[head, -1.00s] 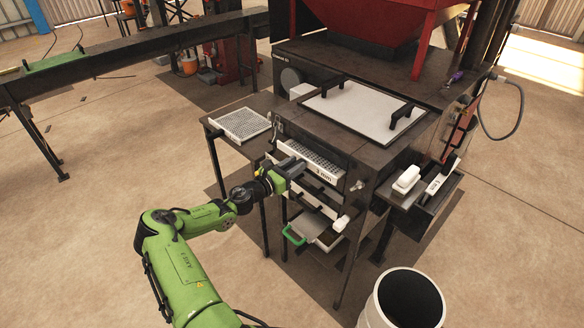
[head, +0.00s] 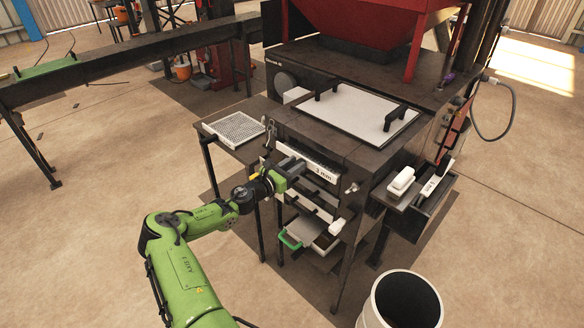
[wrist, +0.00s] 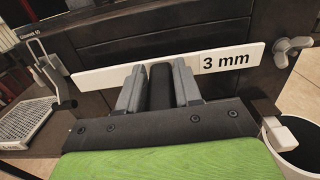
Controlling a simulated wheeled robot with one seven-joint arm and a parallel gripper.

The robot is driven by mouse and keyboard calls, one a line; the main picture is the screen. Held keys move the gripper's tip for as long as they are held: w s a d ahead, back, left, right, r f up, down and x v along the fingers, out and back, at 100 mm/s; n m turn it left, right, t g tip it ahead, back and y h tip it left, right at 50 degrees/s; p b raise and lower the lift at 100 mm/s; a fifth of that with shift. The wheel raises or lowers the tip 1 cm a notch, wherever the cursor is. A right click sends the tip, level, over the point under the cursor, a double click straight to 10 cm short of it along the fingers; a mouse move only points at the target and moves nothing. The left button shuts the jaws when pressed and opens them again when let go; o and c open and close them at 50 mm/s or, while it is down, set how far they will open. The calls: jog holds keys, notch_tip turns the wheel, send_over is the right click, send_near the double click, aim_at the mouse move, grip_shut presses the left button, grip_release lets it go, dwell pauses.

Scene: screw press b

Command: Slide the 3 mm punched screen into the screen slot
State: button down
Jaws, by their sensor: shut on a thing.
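The 3 mm punched screen shows by its white front strip marked "3 mm" (head: 322,174), at the front of the dark press. In the wrist view the strip (wrist: 232,60) spans the press front, slightly tilted in the picture. My gripper (head: 297,168) is shut on the screen's black handle, which stands between the fingers in the wrist view (wrist: 160,86). The punched sheet is out of sight behind the strip. The screen slot is hidden by the strip, and I cannot tell whether the strip sits flush.
A second punched screen (head: 236,128) lies on the left side table. A wing-nut clamp (wrist: 293,50) is right of the strip, and a hooked latch (wrist: 50,70) is left. Below are a green-handled tray (head: 290,240) and white-fronted parts. A white bin (head: 378,312) stands at front right.

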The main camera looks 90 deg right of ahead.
jog(key=shift+b+x, duration=0.5)
jog(key=shift+x, duration=0.85)
jog(key=c, duration=0.7)
grip_release()
jog(key=shift+w+a+f, duration=0.1)
jog(key=shift+w+a, duration=0.2)
jog(key=v, duration=1.5)
